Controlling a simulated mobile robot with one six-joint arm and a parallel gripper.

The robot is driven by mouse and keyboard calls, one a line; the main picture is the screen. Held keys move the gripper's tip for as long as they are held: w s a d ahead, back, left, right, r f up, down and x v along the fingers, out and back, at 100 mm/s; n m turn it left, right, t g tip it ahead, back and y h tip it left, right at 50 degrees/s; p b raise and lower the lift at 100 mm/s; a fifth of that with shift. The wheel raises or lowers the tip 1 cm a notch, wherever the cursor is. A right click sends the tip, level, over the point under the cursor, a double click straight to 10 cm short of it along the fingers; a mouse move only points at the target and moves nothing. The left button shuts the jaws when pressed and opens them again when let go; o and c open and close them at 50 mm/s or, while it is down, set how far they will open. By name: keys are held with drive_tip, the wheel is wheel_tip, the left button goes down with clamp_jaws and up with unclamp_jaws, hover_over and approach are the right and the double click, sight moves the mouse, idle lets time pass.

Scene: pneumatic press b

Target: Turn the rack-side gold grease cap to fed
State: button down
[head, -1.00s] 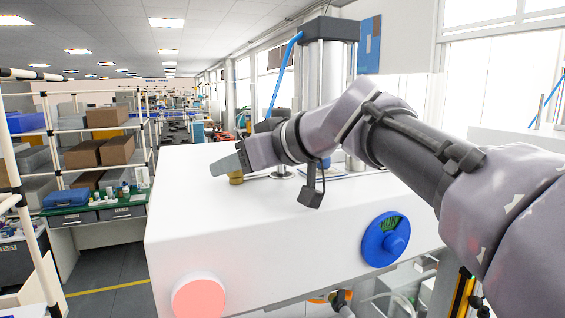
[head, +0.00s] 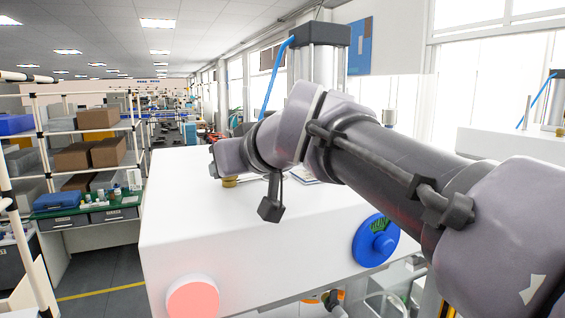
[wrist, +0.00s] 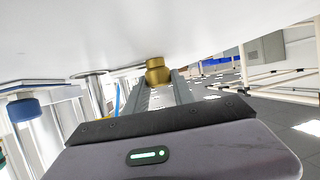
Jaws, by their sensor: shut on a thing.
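The gold cap (head: 229,182) stands on top of the white press housing (head: 185,215), at the side toward the shelf rack. In the head view my gripper (head: 213,163) is at the cap and hides part of it. In the wrist view, which is upside down, the gold cap (wrist: 158,70) shows between the ends of my two fingers (wrist: 160,84). The fingers are closed on it. No mark on the cap that tells its setting is readable.
A blue dial (head: 376,240) and a pink-red round button (head: 193,298) are on the housing's front. A press cylinder (head: 320,65) with a blue hose stands behind my arm. The shelf rack (head: 90,155) is at the left.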

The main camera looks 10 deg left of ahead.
drive_tip(key=shift+a+m+t+h, duration=0.15)
drive_tip(key=shift+m+t+h, duration=0.55)
drive_tip(key=shift+m+h, duration=0.2)
drive_tip(key=m+t+h+b, duration=0.1)
drive_tip(key=m+h, duration=0.1)
drive_tip(key=m+h+b, duration=0.1)
drive_tip(key=m+h, duration=0.1)
drive_tip(key=h, duration=0.1)
drive_tip(key=shift+f+m+t, duration=0.2)
drive_tip(key=shift+m+t, duration=0.2)
drive_tip(key=shift+r+m+h, duration=0.15)
drive_tip(key=shift+m+h, duration=0.75)
drive_tip(key=shift+h, duration=0.2)
drive_tip(key=m+h+p, duration=0.2)
drive_tip(key=shift+r+p, duration=0.1)
drive_tip(key=shift+p, duration=0.2)
drive_tip(key=shift+m+h+p, duration=0.7)
drive_tip(key=shift+h+p, duration=0.1)
drive_tip(key=shift+h, duration=0.2)
drive_tip(key=shift+m+g+h, duration=0.3)
drive_tip(key=shift+g, duration=0.1)
drive_tip(key=shift+f+p, duration=0.25)
drive_tip(key=shift+p, duration=0.1)
